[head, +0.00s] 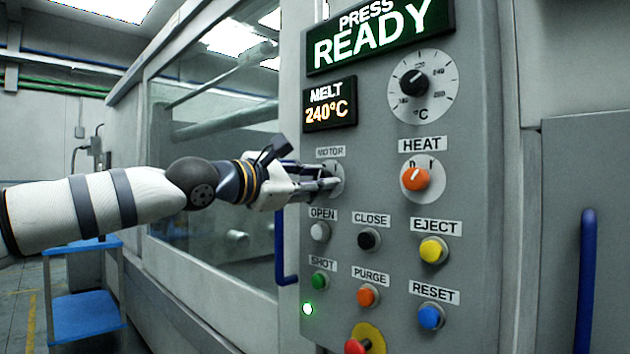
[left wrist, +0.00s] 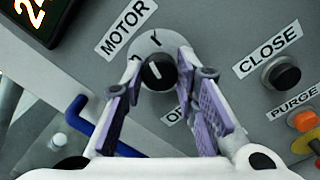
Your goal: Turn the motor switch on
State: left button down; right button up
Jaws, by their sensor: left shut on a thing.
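The motor switch is a black knob (left wrist: 158,72) with a white pointer line on a round pale dial, under the MOTOR label (head: 329,152). My left gripper (head: 328,178) comes in from the left at the panel, and in the head view its fingers hide most of the switch. In the left wrist view the left gripper's purple-padded fingers (left wrist: 160,88) stand on both sides of the knob, shut on it. The pointer's line shows, but which dial mark it matches is hard to tell. My right gripper is not in view.
The OPEN button (head: 320,232) and CLOSE button (head: 369,238) sit just below the switch. The orange HEAT knob (head: 415,179) is to the right. A blue handle (head: 281,250) is left of the panel. The READY sign (head: 380,35) is lit above.

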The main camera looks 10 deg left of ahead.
pick_arm(q)
jog(key=shift+w+f+m, duration=0.1)
jog(key=shift+f+m, duration=0.05)
jog(key=shift+m, duration=1.45)
jog(key=shift+a, duration=0.1)
jog(key=c, duration=1.2)
grip_release()
jog(key=shift+w, duration=0.1)
jog(key=shift+c, duration=0.2)
jog(key=v, duration=1.2)
